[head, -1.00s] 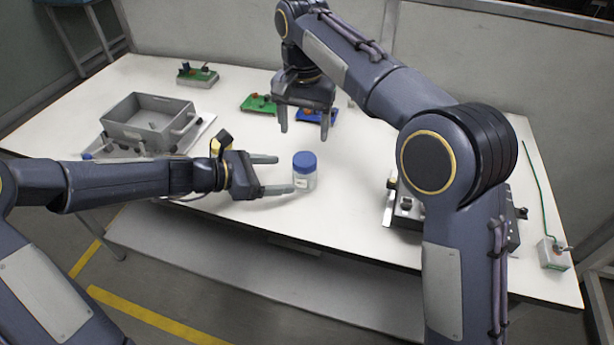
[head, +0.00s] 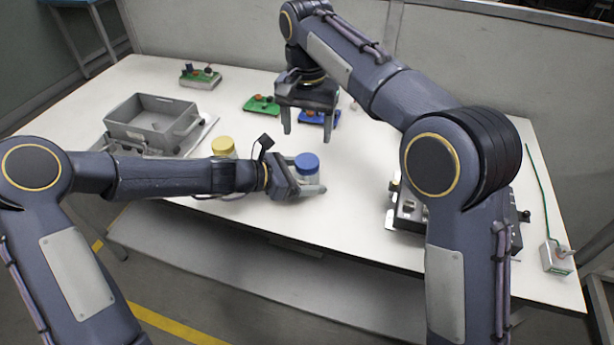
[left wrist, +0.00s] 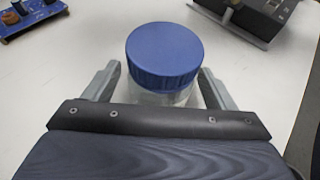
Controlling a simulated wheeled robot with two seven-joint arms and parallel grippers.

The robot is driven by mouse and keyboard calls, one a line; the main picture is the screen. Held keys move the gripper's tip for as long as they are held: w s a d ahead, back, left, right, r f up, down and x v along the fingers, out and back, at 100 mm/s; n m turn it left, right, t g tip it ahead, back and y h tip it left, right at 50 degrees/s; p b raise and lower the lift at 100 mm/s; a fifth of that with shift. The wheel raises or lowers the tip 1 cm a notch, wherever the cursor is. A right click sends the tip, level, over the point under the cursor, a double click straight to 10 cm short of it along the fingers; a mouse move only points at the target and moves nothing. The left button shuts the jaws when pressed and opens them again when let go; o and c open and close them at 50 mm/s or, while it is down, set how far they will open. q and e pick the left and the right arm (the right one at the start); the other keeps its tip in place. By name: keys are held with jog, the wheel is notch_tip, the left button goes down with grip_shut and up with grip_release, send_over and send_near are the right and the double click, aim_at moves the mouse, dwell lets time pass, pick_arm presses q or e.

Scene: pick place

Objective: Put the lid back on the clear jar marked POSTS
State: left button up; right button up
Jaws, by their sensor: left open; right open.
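A clear jar (head: 309,178) with a blue lid (head: 307,162) stands upright near the table's front edge. The lid sits on top of the jar in the left wrist view (left wrist: 164,55). No marking is readable, so I cannot tell whether it is the POSTS jar. My left gripper (head: 308,184) is open, with a finger on each side of the jar; a gap shows beside the lid. A yellow-lidded jar (head: 223,146) stands partly hidden behind my left arm. My right gripper (head: 307,131) is open and empty, above the table behind the blue-lidded jar.
A grey bin (head: 150,125) stands at left. A green board (head: 262,106) and a blue board (head: 318,117) lie behind, the blue one partly hidden by my right gripper. A dark device (head: 408,212) stands at right, partly behind my right arm. The table's front-centre is clear.

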aim_at(307, 160)
pick_arm(q)
jog(key=shift+c, duration=0.4)
grip_shut()
pick_arm(e)
jog(key=n, duration=0.7)
jog(key=shift+s+a+f, duration=0.1)
jog(key=shift+f, duration=0.3)
jog(key=n, duration=0.5)
jog(key=shift+n, duration=0.4)
jog(key=n, duration=0.4)
jog(key=shift+r+n, duration=0.1)
jog(key=shift+n, duration=0.3)
jog(key=n, duration=0.5)
jog(key=shift+r, duration=0.3)
jog(key=shift+f, duration=0.15)
notch_tip(307, 160, down, 8)
jog(key=shift+r, duration=0.15)
